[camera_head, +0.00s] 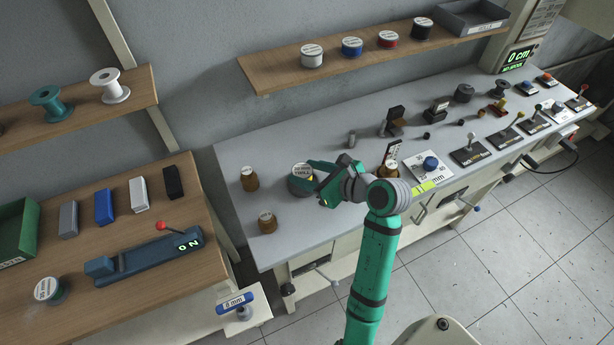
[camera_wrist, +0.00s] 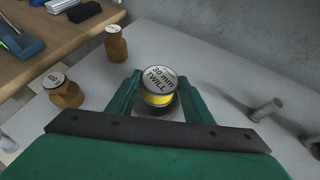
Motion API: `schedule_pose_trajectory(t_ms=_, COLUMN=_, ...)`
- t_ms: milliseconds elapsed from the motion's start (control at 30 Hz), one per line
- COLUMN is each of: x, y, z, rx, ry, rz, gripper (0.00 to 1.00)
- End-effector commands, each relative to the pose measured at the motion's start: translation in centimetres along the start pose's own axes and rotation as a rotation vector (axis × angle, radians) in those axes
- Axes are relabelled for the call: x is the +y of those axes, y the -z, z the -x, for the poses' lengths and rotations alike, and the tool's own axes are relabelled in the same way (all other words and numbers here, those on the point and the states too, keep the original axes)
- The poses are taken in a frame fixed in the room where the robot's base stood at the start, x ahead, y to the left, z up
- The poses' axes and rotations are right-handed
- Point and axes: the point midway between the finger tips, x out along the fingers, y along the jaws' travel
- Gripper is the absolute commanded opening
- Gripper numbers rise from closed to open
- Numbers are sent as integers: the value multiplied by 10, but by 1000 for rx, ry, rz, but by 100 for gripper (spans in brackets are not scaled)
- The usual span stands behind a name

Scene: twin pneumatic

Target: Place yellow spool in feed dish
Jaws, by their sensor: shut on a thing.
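The yellow spool (camera_wrist: 157,99) has a white top label reading "30 mm TWILL" and a yellow band below it. It sits between the two green fingers of my gripper (camera_wrist: 159,86), which is shut on it. In the head view the spool's label (camera_head: 303,169) shows at the tip of my gripper (camera_head: 312,177), over the left part of the grey bench. A dark round dish (camera_wrist: 172,109) shows directly beneath the spool, and its rim shows in the head view (camera_head: 296,189). I cannot tell whether the spool touches the dish floor.
Two brown jars (camera_head: 250,180) (camera_head: 267,222) stand left of my gripper on the bench (camera_head: 235,145). A small grey post (camera_head: 351,138) stands behind it. Levers and blocks fill the bench's right side. A wooden table (camera_head: 150,285) is at the left, with shelves (camera_head: 280,80) above.

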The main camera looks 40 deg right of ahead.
Motion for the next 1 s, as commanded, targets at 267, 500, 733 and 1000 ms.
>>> schedule_pose_trajectory(t_ms=267, x=1, y=16, z=-9, rx=-1, ry=0, rz=1, gripper=21)
schedule_pose_trajectory(t_ms=500, x=1, y=17, z=-10, rx=-1, ry=-1, rz=1, gripper=21)
schedule_pose_trajectory(t_ms=733, x=1, y=18, z=-10, rx=0, ry=-1, rz=1, gripper=65)
schedule_pose_trajectory(t_ms=1000, x=1, y=16, z=-9, rx=0, ry=0, rz=2, gripper=65)
